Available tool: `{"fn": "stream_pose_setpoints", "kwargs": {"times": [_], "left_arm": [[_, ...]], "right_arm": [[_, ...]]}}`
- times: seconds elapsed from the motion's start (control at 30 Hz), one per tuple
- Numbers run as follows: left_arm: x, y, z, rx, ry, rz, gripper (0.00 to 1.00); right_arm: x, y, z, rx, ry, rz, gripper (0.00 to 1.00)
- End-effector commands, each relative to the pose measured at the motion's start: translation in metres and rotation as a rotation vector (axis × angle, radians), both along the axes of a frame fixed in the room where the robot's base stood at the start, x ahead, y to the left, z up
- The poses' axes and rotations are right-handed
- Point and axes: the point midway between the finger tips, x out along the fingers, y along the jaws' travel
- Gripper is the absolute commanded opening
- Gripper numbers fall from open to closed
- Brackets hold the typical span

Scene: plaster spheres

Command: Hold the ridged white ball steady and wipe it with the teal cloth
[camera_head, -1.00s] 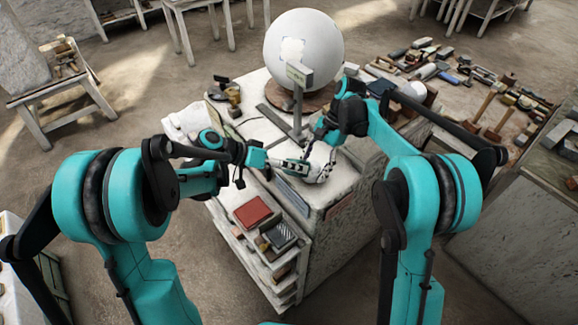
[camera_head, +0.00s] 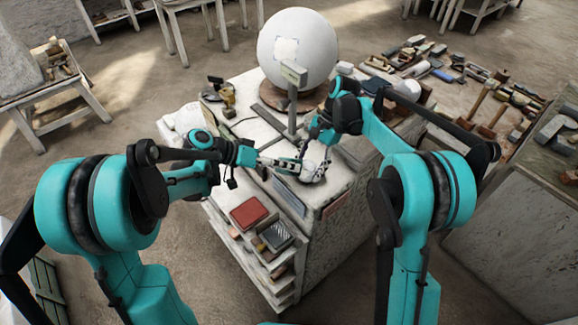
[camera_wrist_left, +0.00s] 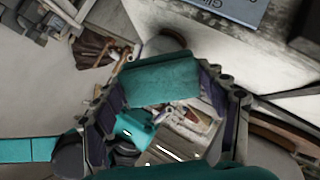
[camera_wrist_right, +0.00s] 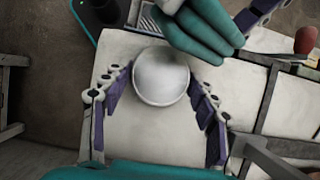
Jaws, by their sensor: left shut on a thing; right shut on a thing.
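The white ball (camera_wrist_right: 160,76) sits between the fingers of my right gripper (camera_wrist_right: 155,100), which is shut on it. In the head view it is small and mostly hidden by the grippers; its ridges are hard to make out. My left gripper (camera_wrist_left: 165,95) is shut on the folded teal cloth (camera_wrist_left: 160,80), which spans its fingers. In the right wrist view the cloth (camera_wrist_right: 205,32) is at the ball's upper right edge, very close to it; I cannot tell if they touch. In the head view my left gripper (camera_head: 292,165) comes from the left, beside my right gripper (camera_head: 316,160).
Both hands are over the front of a pale work stand (camera_head: 343,178). A large white sphere (camera_head: 298,48) stands behind, with an upright post (camera_head: 292,105) before it. Tools lie at the right.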

Motion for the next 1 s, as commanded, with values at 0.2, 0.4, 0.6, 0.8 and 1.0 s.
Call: {"fn": "stream_pose_setpoints", "kwargs": {"times": [0.2,0.4,0.6,0.8,1.0], "left_arm": [[0.001,0.004,-0.001,-0.001,0.000,-0.001,0.44],[0.001,0.007,0.000,-0.001,-0.001,0.001,0.44],[-0.003,0.020,0.009,-0.001,0.000,0.001,0.44],[-0.005,0.025,0.012,0.000,0.000,0.000,0.44],[-0.005,0.025,0.012,0.000,0.000,0.000,0.44]], "right_arm": [[0.000,0.000,0.000,0.001,-0.001,0.000,0.34],[0.000,0.000,0.000,0.000,0.000,0.000,0.34],[0.000,0.000,0.000,0.000,0.000,0.000,0.34],[0.000,0.000,0.000,0.000,0.000,0.000,0.34],[0.000,0.000,0.000,0.000,0.000,0.000,0.83]]}}
